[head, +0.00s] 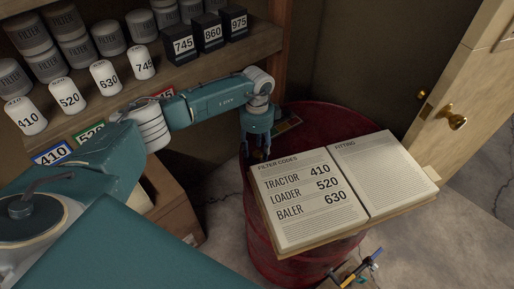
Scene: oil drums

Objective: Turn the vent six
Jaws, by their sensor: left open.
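A dark red oil drum (322,116) stands upright at centre right, with an open book lying across its top. My left gripper (257,150) is open and points down at the left part of the drum's top, just behind the book's upper left corner. I cannot tell whether it touches anything there. No vent can be made out; the gripper and the book hide parts of the drum top. My right gripper is not in view.
The open book (300,195) lists filter codes and overhangs the drum's front. Wooden shelves (205,66) with white and black filters stand at the left, a cardboard box (172,205) below. A door with a brass knob (453,116) is at the right. A blue-and-yellow tool (362,267) shows low down.

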